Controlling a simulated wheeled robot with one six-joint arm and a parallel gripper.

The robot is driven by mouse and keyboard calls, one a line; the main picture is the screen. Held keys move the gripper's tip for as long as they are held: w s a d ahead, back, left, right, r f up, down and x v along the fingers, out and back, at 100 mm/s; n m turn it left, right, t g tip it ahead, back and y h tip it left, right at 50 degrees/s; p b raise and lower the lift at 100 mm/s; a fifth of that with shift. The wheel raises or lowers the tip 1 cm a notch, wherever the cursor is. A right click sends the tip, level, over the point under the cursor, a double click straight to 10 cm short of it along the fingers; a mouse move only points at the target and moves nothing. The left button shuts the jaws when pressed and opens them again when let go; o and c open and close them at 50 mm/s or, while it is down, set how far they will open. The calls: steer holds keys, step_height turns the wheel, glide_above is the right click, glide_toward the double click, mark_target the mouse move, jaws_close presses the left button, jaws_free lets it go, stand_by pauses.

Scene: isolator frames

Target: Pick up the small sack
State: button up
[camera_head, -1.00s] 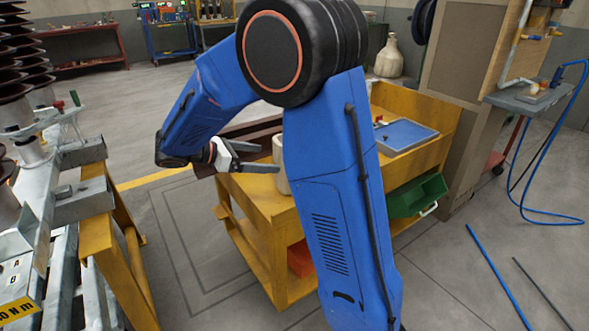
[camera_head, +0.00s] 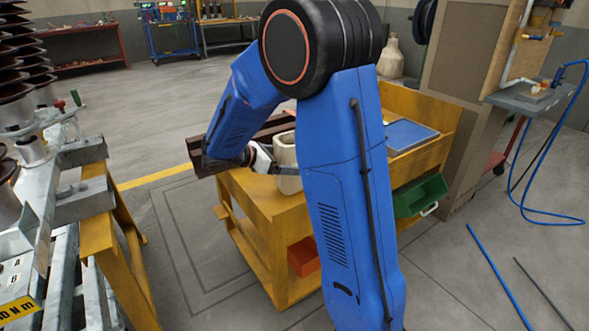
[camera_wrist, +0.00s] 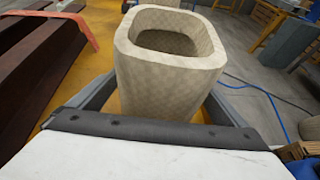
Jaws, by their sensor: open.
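The small sack (camera_wrist: 165,80) is a beige woven bag with an open, squarish top. It stands upright on the yellow cart (camera_head: 262,200). In the head view the sack (camera_head: 287,165) is partly hidden behind my arm. My gripper (camera_wrist: 165,100) is open, with one finger on each side of the sack in the wrist view. The lower part of the sack is hidden by my gripper's body. I cannot tell whether the fingers touch it. In the head view my gripper (camera_head: 280,170) is at the sack, its far finger hidden.
Dark brown beams (camera_wrist: 35,65) lie left of the sack on the cart. A blue tray (camera_head: 408,134) is on the cart's right side, and a green bin (camera_head: 420,195) sits below it. A grey metal structure (camera_head: 80,185) stands to the left. Floor between them is clear.

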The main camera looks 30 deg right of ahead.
steer(key=shift+d+f, duration=0.25)
steer(key=shift+d, duration=0.25)
steer(key=shift+c, duration=0.6)
steer(key=c, duration=1.1)
steer(key=shift+o, duration=0.2)
